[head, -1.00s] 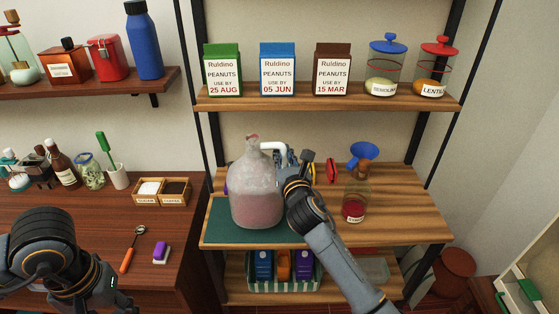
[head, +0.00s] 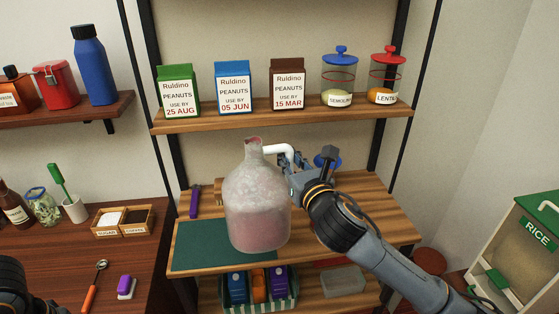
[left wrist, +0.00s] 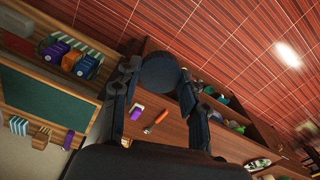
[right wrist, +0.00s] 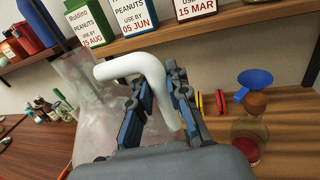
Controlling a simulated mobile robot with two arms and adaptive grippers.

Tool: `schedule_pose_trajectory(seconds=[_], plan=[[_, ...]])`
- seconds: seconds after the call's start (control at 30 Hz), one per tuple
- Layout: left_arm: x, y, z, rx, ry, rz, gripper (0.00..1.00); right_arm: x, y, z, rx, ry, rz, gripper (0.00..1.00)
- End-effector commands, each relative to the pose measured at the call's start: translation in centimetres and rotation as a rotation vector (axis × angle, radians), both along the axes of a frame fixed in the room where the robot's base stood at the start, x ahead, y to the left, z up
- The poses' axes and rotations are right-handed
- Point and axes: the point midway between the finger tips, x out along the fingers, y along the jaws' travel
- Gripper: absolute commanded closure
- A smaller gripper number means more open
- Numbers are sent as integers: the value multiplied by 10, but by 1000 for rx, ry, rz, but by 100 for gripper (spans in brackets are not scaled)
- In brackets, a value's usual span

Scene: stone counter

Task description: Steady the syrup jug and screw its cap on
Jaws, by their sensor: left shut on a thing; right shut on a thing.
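The syrup jug (head: 257,205) is a cloudy pinkish bottle with a narrow neck and a white bent handle (head: 283,148). It looks upright at the right part of the green mat (head: 200,247). No cap shows on its mouth. My right gripper (head: 290,165) is shut on the handle; the right wrist view shows the white handle (right wrist: 145,68) between its fingers. My left gripper (left wrist: 158,95) is shut on a dark round cap (left wrist: 160,72), well left of the jug. In the head view only a bit of my left arm shows at the lower left.
Peanut cartons (head: 234,88) line the shelf above. A striped basket (head: 258,288) sits below.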

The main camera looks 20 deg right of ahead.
Motion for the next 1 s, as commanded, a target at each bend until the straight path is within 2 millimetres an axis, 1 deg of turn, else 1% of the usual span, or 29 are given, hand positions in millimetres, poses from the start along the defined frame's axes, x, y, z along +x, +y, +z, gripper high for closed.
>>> schedule_pose_trajectory(seconds=[0.5,0.63,0.77,0.87,1.0], plan=[[0,0,0,0,0,0,68,-1,-1,2,1,-3,0,100],[0,0,-1,0,0,0,68,-3,1,-1,2,-2,3,100],[0,0,-3,0,0,0,68,-9,10,-16,5,1,14,100],[0,0,-5,0,0,0,68,-19,21,-33,10,0,30,100],[0,0,-9,0,0,0,68,-41,40,-64,15,0,52,100]])
